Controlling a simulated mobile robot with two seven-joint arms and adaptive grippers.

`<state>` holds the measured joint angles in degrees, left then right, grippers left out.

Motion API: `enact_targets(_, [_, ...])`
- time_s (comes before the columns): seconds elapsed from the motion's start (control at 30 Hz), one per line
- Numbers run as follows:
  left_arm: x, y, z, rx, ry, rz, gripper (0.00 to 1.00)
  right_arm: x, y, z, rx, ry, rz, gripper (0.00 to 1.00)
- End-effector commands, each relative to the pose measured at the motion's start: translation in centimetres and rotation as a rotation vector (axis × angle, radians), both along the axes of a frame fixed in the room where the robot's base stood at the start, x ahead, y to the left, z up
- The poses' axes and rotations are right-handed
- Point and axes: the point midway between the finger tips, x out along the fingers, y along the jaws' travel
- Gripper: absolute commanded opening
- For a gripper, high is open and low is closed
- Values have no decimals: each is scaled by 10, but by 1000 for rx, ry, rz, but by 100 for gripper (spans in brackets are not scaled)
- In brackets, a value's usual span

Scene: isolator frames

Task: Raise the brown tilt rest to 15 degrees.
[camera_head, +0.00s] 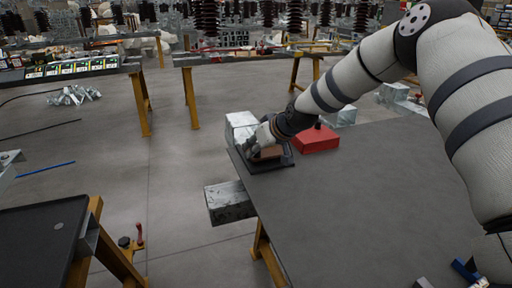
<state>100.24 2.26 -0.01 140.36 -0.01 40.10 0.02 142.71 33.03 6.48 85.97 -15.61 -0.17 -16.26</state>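The brown tilt rest (270,153) is a small brown plate on a dark base (258,167) at the far left corner of the grey table. My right arm reaches in from the right, and my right gripper (254,147) is low over the rest, at its left side. The gripper covers part of the rest, so its tilt angle is hard to read. I cannot tell whether the fingers touch it or how far they are apart. My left gripper is out of view.
A red block (317,139) sits right of the rest on the grey table (370,190). Metal blocks stand behind the rest (241,119) and jut out at the table's left edge (229,202). The middle of the table is clear. A dark table (40,245) is at lower left.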

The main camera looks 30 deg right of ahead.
Motion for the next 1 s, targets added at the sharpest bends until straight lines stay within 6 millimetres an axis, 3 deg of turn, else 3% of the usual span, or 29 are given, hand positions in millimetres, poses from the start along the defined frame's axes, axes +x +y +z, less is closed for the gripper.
enact_targets(0.7, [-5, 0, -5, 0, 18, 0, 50, 7, -7, 9, 18, 113, -4, 0])
enact_targets(0.73, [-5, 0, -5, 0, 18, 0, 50, 7, -7, 9, 17, 113, -5, 28])
enact_targets(0.77, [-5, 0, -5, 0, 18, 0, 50, 7, -7, 9, 18, 113, -4, 35])
enact_targets(1.0, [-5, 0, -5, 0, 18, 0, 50, 7, -5, 9, 21, 114, -3, 38])
